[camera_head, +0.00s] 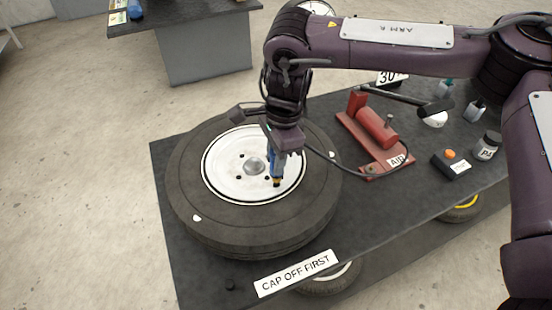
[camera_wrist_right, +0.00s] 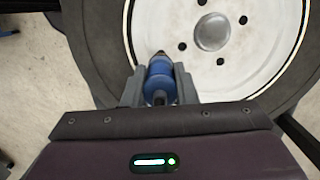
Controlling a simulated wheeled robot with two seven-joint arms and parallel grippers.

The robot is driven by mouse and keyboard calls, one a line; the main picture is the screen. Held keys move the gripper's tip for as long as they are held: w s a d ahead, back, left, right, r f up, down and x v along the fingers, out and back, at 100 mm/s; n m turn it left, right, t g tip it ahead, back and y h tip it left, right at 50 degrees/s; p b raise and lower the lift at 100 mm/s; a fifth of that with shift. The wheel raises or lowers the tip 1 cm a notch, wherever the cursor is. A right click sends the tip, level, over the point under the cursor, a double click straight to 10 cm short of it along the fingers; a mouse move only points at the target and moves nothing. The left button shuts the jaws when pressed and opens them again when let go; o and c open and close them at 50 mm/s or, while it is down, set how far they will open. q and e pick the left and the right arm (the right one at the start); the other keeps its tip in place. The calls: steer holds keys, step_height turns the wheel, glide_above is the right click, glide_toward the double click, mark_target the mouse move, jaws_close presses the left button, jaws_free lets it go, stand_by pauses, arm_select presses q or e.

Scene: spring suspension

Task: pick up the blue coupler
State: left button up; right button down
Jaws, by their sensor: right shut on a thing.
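The blue coupler (camera_head: 275,168) is in my right gripper (camera_head: 277,165), above the white rim of the wheel in the head view. In the right wrist view the coupler (camera_wrist_right: 159,80) sits between the two fingers of the right gripper (camera_wrist_right: 160,78), which are shut on it. Its dark tip points away from the palm, toward the wheel. I cannot tell whether the tip touches the rim. A dark hose runs from near the gripper toward the red air unit (camera_head: 377,130). My left gripper is not in view.
The tyre (camera_head: 190,205) with its white rim (camera_head: 225,180) lies flat on the dark bench (camera_head: 165,165). A "CAP OFF FIRST" sign (camera_head: 297,273) stands at the front edge. A hammer-like tool (camera_head: 405,99), small bottles (camera_head: 487,146) and a black box (camera_head: 452,164) are on the right. More wheels are below.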

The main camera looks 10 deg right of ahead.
step_height(320, 180, up, 5)
steer(key=shift+w+r+b, duration=0.1)
steer(key=shift+b, duration=0.45)
step_height(320, 180, up, 17)
steer(key=p, duration=0.7)
steer(key=shift+r+p, duration=0.2)
steer(key=shift+p, duration=0.15)
